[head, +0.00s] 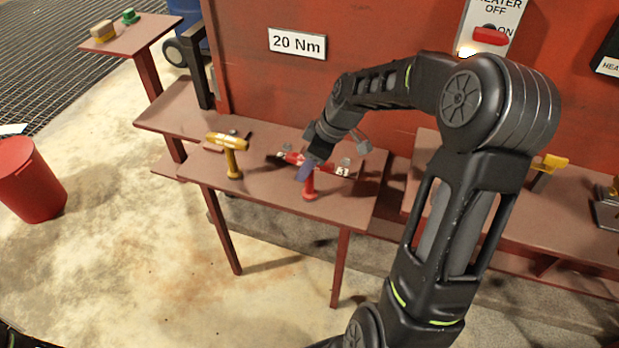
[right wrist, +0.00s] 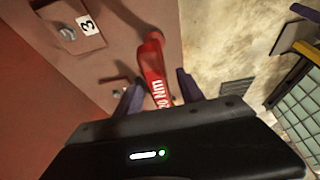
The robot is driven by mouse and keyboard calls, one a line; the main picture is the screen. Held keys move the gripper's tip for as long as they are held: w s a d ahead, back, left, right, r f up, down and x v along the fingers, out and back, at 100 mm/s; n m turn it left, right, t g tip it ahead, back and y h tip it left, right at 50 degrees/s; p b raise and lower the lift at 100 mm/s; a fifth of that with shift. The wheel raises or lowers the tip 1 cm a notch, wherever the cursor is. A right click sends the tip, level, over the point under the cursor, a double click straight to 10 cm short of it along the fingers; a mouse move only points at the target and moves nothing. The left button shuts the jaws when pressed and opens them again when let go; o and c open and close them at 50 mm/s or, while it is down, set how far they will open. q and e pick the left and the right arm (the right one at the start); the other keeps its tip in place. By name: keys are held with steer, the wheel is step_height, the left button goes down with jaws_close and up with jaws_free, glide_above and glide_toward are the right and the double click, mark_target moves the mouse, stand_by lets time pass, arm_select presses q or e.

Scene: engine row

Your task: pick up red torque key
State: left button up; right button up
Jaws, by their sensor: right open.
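The red torque key (head: 309,187) stands upright on the brown bench, a T-shape with a red stem and a crossbar partly hidden by my gripper. In the right wrist view the red key (right wrist: 152,62) shows white "20 Nm" lettering and lies between my two fingers. My right gripper (head: 304,171) is over the key's top, its jaws open, with one dark purple finger on each side of the key in the right wrist view (right wrist: 158,95). I cannot tell whether the fingers touch it. My left gripper is out of view.
A yellow torque key (head: 232,160) stands left of the red one on the same bench (head: 270,197). A plate marked 3 (right wrist: 68,28) is near the key. A red wall with a "20 Nm" sign (head: 297,43) rises behind. A red bin (head: 30,182) stands at far left.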

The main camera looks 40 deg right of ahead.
steer(key=shift+x, duration=0.95)
jaws_close()
steer(key=shift+r, duration=0.1)
